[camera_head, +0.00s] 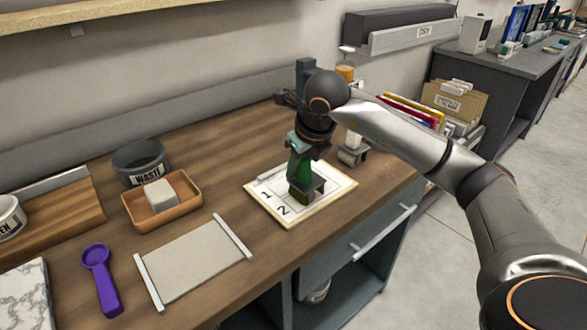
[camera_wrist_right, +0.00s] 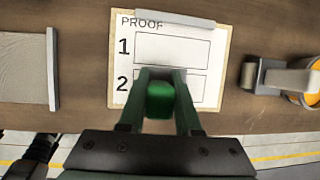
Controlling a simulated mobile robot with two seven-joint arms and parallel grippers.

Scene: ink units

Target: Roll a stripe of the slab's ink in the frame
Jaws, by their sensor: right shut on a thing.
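My right gripper (camera_head: 303,143) is shut on a green-handled roller tool (camera_head: 301,168), held upright over the lower part of the proof card (camera_head: 336,184). Whether the roller touches the card cannot be told. In the right wrist view, the green handle (camera_wrist_right: 160,100) sits between the two fingers. The card (camera_wrist_right: 222,60) shows PROOF and two outlined frames: frame 1 (camera_wrist_right: 172,47) looks empty, and frame 2 (camera_wrist_right: 195,84) is partly hidden by the gripper. A grey slab with two pale rails (camera_head: 195,262) lies left of the card; no distinct ink colour shows on it. My left gripper is out of view.
A second roller tool with an orange top (camera_head: 346,73) stands behind my right gripper. Left are a WASTE pot (camera_head: 140,158), an orange tray (camera_head: 142,222) with a pale block (camera_head: 160,195), a purple spoon-shaped tool (camera_head: 102,280) and a marble slab (camera_head: 22,295).

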